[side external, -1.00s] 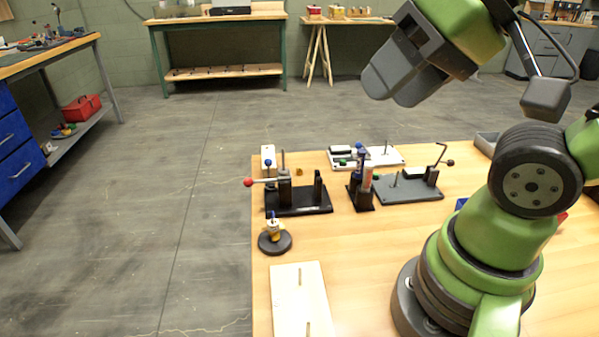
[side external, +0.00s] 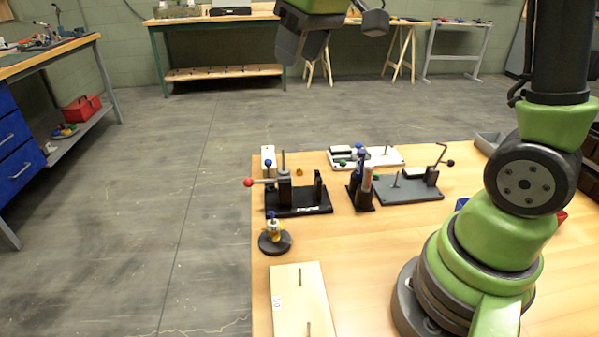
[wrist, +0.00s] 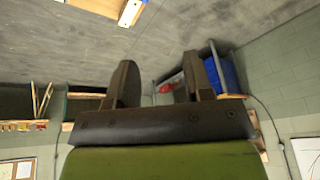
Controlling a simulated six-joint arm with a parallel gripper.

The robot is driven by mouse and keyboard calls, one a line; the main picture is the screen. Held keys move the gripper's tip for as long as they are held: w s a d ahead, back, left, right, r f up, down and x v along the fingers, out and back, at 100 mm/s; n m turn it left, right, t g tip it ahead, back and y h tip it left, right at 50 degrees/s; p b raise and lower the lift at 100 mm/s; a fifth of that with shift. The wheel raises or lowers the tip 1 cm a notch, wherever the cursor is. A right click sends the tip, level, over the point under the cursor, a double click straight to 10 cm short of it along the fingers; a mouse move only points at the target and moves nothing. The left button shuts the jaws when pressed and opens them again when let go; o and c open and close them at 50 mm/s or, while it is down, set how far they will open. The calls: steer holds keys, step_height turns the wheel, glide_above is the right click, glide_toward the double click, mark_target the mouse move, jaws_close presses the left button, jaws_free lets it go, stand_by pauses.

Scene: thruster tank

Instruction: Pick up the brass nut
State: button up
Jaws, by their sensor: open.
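A small brass-coloured piece, which looks like the brass nut (side external: 299,171), lies on the wooden table behind the black clamp fixture, in the side external view. It is too small there to make out its shape. My gripper (side external: 294,62) is high above the table, beyond its far edge in the picture, well apart from the nut. In the wrist view my gripper (wrist: 158,82) has its two dark fingers spread with nothing between them. The nut cannot be made out in the wrist view.
A black clamp fixture (side external: 299,205) with a red-knobbed lever stands in front of the nut. Nearby are a black holder with bottles (side external: 361,192), a grey toggle-clamp plate (side external: 408,189), a round black stand (side external: 275,243) and a pale board with pins (side external: 299,290). The table's middle is clear.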

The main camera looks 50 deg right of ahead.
steer(key=w+d+f+n+g, duration=0.1)
steer(key=w+d+f, duration=0.3)
steer(key=w+f, duration=0.1)
steer(key=n+g, duration=0.3)
glide_above(299, 174)
steer(key=shift+h, duration=0.3)
steer(key=f, duration=1.3)
steer(key=w+f, duration=0.1)
steer(key=f, duration=0.6)
steer(key=shift+d, duration=0.3)
steer(key=shift+s+f, duration=0.15)
steer(key=shift+f, duration=1.45)
steer(key=shift+s+f, duration=0.15)
steer(key=shift+f, duration=1.45)
jaws_close()
